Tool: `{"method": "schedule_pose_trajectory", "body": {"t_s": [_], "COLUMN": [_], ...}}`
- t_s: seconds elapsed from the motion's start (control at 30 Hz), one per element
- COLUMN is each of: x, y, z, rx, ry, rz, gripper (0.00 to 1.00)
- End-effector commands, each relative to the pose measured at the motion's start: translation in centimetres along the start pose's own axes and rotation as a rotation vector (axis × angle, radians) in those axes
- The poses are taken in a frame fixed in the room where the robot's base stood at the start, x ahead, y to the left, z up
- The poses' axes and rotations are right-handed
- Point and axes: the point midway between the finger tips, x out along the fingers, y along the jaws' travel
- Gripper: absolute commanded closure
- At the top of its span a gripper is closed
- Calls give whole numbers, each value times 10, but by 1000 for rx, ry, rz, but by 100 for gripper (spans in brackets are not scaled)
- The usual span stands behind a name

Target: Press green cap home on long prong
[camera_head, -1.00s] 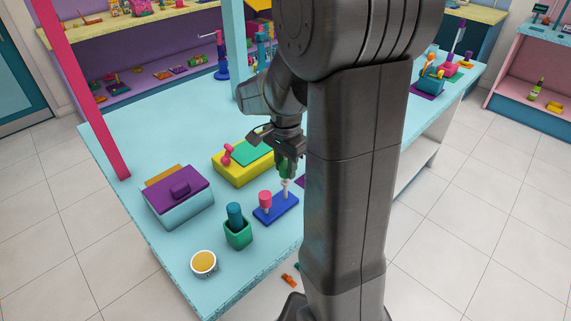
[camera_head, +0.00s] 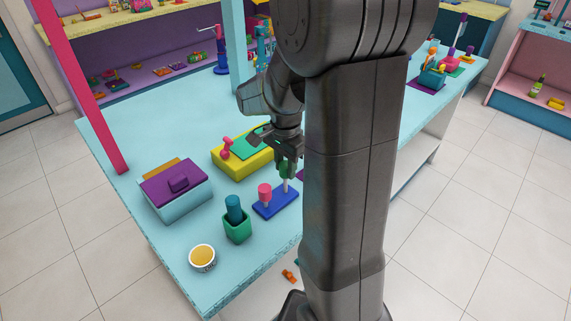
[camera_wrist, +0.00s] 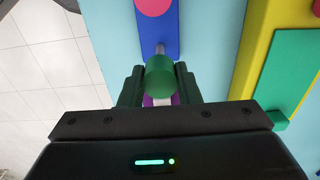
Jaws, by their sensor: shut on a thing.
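The green cap (camera_head: 284,169) is between the fingers of my gripper (camera_head: 288,150), which is shut on it. In the wrist view the cap (camera_wrist: 160,76) sits between the two dark fingers (camera_wrist: 160,88). The grey long prong (camera_head: 285,186) stands on the blue base (camera_head: 268,211), directly under the cap in the head view. The prong's shaft (camera_wrist: 160,48) shows just beyond the cap in the wrist view. The cap's underside is hidden, so I cannot tell how far it is over the prong. A pink cap (camera_head: 264,192) is on the other prong.
A yellow block with a green top (camera_head: 232,163) lies behind the base. A green cup (camera_head: 238,231) holding a teal cylinder, a white bowl (camera_head: 202,259) and a purple-lidded box (camera_head: 177,192) stand to the left. Clear table lies between them.

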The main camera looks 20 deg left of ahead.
Motion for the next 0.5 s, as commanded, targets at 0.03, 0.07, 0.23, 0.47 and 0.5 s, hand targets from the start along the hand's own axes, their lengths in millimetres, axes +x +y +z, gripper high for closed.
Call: {"method": "schedule_pose_trajectory", "body": {"t_s": [0.03,0.07,0.23,0.47,0.5], "x": [2,2,1,0,-1], "y": [0,0,0,0,0], "z": [0,0,0,0,0], "rx": [0,0,0,0,0], "ry": [0,0,0,0,0], "rz": [0,0,0,0,-1], "gripper": [94,66,45,45,45]}}
